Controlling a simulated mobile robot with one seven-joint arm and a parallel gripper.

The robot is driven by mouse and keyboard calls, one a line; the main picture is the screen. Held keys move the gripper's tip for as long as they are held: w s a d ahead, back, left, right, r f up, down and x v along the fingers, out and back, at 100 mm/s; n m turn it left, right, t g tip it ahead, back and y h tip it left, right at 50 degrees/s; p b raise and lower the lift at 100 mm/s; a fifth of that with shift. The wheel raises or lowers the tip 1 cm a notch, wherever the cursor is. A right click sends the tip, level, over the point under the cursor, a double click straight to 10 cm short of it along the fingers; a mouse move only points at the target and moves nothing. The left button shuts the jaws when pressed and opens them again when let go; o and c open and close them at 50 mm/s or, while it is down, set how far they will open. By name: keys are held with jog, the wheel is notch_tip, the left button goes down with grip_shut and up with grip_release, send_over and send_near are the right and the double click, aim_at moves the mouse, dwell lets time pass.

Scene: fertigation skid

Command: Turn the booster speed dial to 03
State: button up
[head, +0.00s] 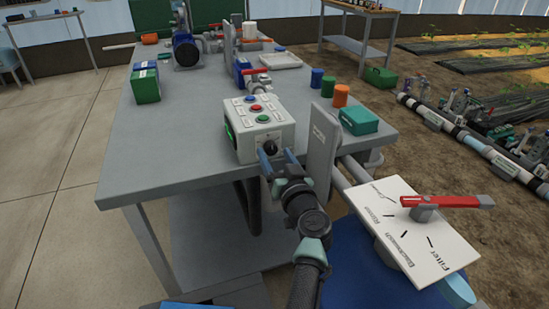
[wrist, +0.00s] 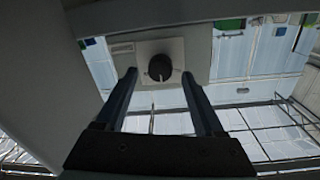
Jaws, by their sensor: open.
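The booster control box (head: 257,127) is a pale grey box on the table's near edge, with blue, red and green buttons on top. A black round dial (head: 269,147) is on its near side. In the wrist view the dial (wrist: 160,67) sits on a light square plate, with a small pale mark low on it. My gripper (head: 276,156) is open, its two blue fingers pointing at the dial. In the wrist view the gripper (wrist: 160,85) has a finger on each side, below the dial and apart from it. A green display shows at the box's left side; its digits are unreadable.
A grey upright plate (head: 321,150) stands close right of the box. A white filter panel (head: 412,232) with a red lever (head: 447,201) is at the near right. A teal box (head: 358,121) and several coloured cylinders stand behind.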

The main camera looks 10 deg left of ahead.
jog(key=shift+w+a, duration=0.35)
jog(key=shift+w, duration=0.15)
jog(key=shift+c, duration=0.2)
grip_shut()
